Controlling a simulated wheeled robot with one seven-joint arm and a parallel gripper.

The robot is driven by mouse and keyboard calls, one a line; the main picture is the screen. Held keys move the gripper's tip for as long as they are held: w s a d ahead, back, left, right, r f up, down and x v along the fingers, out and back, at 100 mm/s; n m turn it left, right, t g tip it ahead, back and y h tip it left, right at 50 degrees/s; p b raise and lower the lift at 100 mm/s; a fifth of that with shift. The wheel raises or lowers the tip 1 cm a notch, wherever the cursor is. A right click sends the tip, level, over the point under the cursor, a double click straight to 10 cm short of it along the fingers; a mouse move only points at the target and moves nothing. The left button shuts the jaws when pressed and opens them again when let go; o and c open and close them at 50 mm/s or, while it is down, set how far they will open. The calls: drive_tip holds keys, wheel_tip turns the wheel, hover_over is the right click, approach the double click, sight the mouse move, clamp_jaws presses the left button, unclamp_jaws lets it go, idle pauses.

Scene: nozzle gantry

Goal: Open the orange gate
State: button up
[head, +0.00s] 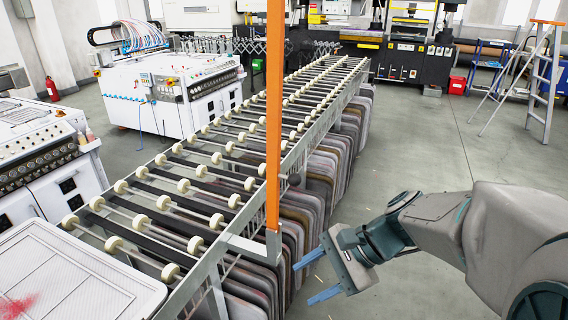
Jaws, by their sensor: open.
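A tall, narrow orange bar (275,120) stands upright in the middle of the head view. It runs from the top edge of the picture down to a grey bracket at the side of the roller conveyor. It is the only orange upright part by the conveyor, and I cannot tell for sure whether it is the gate. Its top is out of view. My gripper (317,278) is at the lower right of the bar, apart from it. Its two blue fingers are spread, with nothing between them. No handle shows on the bar.
The roller conveyor (188,205) with cream wheels runs from front left to back right, with several grey panels hanging below. White machines (172,92) stand at left. A stepladder (541,75) with an orange top stands at back right.

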drive_tip(key=w+d+r+m+t+y, duration=0.3)
drive_tip(key=w+m+t+y, duration=0.1)
drive_tip(key=w+m, duration=0.4)
drive_tip(key=m+t+y, duration=0.1)
drive_tip(key=m+t, duration=0.6)
drive_tip(key=m, duration=0.1)
approach(300, 182)
drive_tip(key=p+x, duration=0.3)
drive_tip(key=x, duration=0.8)
drive_tip(key=shift+w+a, duration=0.2)
drive_tip(key=shift+w, duration=0.15)
